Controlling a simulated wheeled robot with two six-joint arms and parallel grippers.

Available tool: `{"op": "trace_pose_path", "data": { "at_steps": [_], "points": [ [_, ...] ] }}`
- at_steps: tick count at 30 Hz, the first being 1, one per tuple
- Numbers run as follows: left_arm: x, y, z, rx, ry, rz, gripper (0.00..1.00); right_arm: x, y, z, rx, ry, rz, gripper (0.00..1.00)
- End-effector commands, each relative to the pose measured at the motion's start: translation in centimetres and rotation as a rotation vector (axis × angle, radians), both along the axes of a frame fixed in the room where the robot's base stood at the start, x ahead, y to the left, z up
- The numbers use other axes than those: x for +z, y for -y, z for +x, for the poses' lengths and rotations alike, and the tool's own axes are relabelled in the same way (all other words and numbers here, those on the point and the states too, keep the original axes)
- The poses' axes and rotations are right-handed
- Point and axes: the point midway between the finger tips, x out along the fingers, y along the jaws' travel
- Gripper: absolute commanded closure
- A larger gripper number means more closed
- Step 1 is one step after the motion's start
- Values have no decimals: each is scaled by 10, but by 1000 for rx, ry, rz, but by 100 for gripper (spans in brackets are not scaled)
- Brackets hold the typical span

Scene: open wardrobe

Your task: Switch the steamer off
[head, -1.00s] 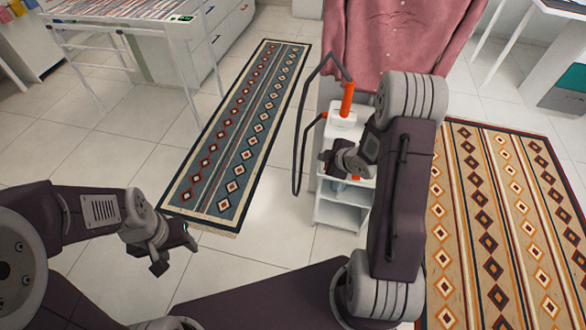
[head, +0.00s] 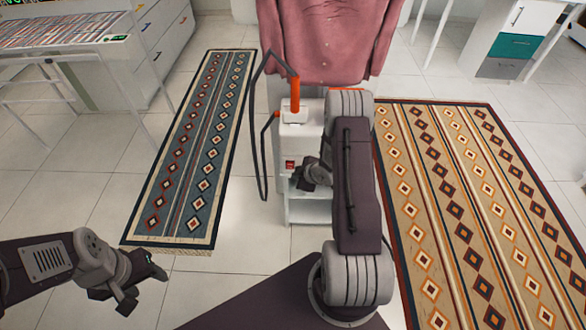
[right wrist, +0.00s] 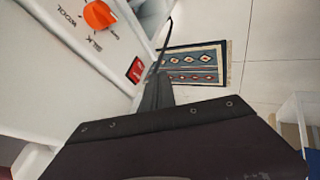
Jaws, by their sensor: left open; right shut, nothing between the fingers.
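The steamer (head: 297,135) is a pale upright body with an orange pole and a dark hose, standing below a pink shirt. Its red rocker switch (head: 290,165) shows on the front. In the right wrist view the red switch (right wrist: 135,70) and an orange dial (right wrist: 98,15) with lettering sit on the panel. My right gripper (head: 303,181) is shut and empty, just right of and below the switch. Its dark fingers (right wrist: 156,88) show close beside the switch; contact cannot be told. My left gripper (head: 145,288) is open and empty over the floor at lower left.
The pink shirt (head: 330,40) hangs behind the steamer. A blue patterned rug (head: 195,150) lies to the left and a tan rug (head: 480,200) to the right. A table (head: 60,35) stands at upper left, with tiled floor free in front.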

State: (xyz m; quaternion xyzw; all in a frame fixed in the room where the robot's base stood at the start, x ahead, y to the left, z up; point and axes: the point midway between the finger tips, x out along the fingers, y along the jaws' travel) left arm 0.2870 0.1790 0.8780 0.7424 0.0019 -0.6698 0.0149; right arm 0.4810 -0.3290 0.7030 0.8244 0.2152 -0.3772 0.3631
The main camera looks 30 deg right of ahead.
Motion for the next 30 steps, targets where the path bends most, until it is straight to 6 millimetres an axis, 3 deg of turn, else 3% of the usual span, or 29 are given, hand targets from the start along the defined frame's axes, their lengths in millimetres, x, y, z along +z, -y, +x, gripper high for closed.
{"op": "trace_pose_path", "data": {
  "at_steps": [5, 13, 30],
  "points": [
    [-6, 0, 0, 0, 0, 0, 47, -32, -4, 23, 1, -1, 0, 100],
    [2, 0, 0, 0, 0, 0, 47, -24, 16, 53, -1, 1, 0, 100],
    [4, 0, 0, 0, 0, 0, 47, -21, 20, 60, -1, -1, 0, 100]
  ]
}}
